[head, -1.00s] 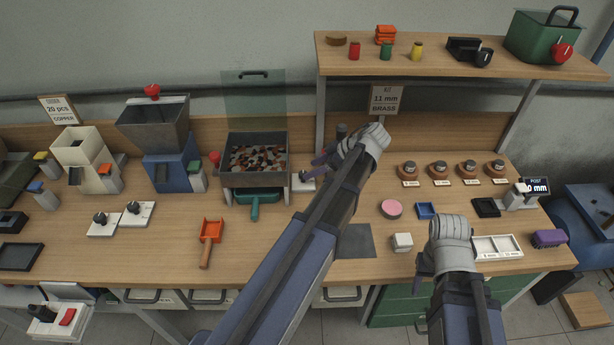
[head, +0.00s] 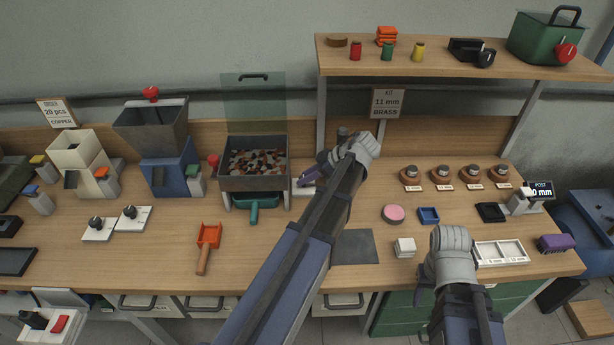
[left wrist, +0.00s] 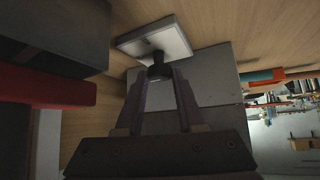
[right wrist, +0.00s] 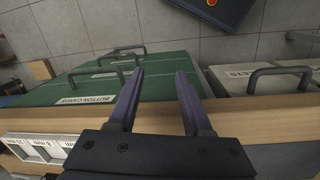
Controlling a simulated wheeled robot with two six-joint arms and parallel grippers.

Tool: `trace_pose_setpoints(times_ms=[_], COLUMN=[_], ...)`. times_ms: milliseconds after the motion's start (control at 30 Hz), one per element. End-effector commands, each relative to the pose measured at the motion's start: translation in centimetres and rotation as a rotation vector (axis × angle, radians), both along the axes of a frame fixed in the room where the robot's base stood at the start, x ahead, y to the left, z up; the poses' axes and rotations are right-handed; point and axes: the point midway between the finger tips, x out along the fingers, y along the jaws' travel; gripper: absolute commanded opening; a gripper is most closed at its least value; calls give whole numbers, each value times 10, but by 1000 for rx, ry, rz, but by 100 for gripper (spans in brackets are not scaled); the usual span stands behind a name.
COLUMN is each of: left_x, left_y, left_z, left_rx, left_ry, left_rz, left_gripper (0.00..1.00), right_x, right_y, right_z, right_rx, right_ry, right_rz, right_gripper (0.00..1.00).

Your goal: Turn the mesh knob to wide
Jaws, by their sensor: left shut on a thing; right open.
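The mesh knob is a small black knob (left wrist: 159,71) on a white plate (left wrist: 165,38) in the left wrist view. In the head view a strip of that plate (head: 303,190) shows beside the sieve box (head: 252,183), and the knob is mostly hidden by my left arm. My left gripper (left wrist: 160,85) is shut on the knob, one finger on each side. Its setting marks cannot be read. My right gripper (right wrist: 158,74) is open and empty. In the head view it (head: 452,255) is over the front right of the bench, its fingers hidden.
A dark square mat (head: 355,247), a white block (head: 404,247) and a pink disc (head: 393,213) lie right of my left arm. A divided white tray (head: 500,251) is beside my right gripper. An orange scoop (head: 208,237) lies left. A shelf (head: 440,67) overhangs the back right.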

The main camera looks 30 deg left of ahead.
Motion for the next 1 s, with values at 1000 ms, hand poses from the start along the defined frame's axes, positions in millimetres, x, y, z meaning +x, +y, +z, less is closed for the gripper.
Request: trace_pose_setpoints(times_ms=[1000], left_x=[-9], left_y=[-1], left_z=[0], left_rx=[-1], left_ry=[-2], left_rz=[-372], left_gripper=[0], right_x=[0], right_y=[0], right_z=[0], right_rx=[0], right_ry=[0], right_rz=[0], right_gripper=[50])
